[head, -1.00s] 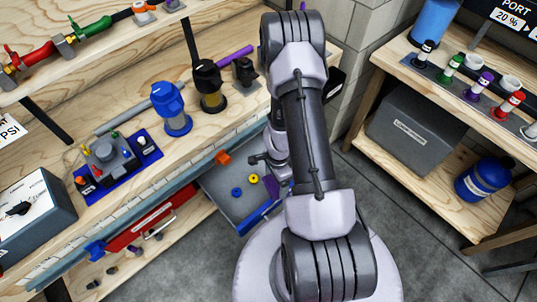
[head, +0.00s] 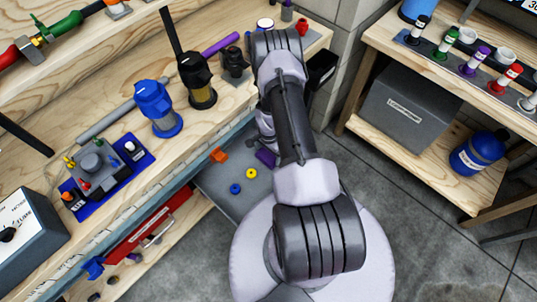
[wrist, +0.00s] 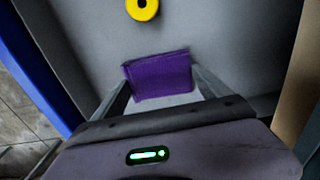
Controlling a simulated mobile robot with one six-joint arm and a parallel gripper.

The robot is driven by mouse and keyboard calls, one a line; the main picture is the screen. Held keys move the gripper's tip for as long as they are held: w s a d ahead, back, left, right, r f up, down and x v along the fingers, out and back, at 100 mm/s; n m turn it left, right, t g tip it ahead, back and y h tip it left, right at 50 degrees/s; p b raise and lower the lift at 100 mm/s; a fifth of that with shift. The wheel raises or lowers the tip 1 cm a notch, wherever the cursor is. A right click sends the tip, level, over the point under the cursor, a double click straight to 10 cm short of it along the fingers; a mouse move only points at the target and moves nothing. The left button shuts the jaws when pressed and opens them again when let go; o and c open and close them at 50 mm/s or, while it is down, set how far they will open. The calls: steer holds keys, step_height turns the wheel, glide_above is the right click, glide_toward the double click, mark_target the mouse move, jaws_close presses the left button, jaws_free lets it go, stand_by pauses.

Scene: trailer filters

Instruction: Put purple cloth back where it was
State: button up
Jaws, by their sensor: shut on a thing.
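The purple cloth (wrist: 158,76) is a small folded piece between the two fingers of my gripper (wrist: 161,88) in the wrist view. My gripper is shut on it, over the grey floor of an open drawer (wrist: 85,45). In the head view the purple cloth (head: 265,158) shows beside my wrist, at the right part of the drawer (head: 222,183). My fingers are mostly hidden there behind my arm. I cannot tell whether the cloth touches the drawer floor.
A yellow ring (head: 251,173), a blue ring (head: 235,188) and an orange piece (head: 218,155) lie in or by the drawer. A blue drawer wall (wrist: 35,65) is close on the left in the wrist view. The workbench (head: 120,105) stands above, holding filters.

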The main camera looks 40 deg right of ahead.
steer(key=o, duration=1.1)
step_height(320, 180, up, 12)
steer(key=p, duration=0.4)
steer(key=shift+r+p, duration=0.15)
steer(key=shift+p, duration=0.2)
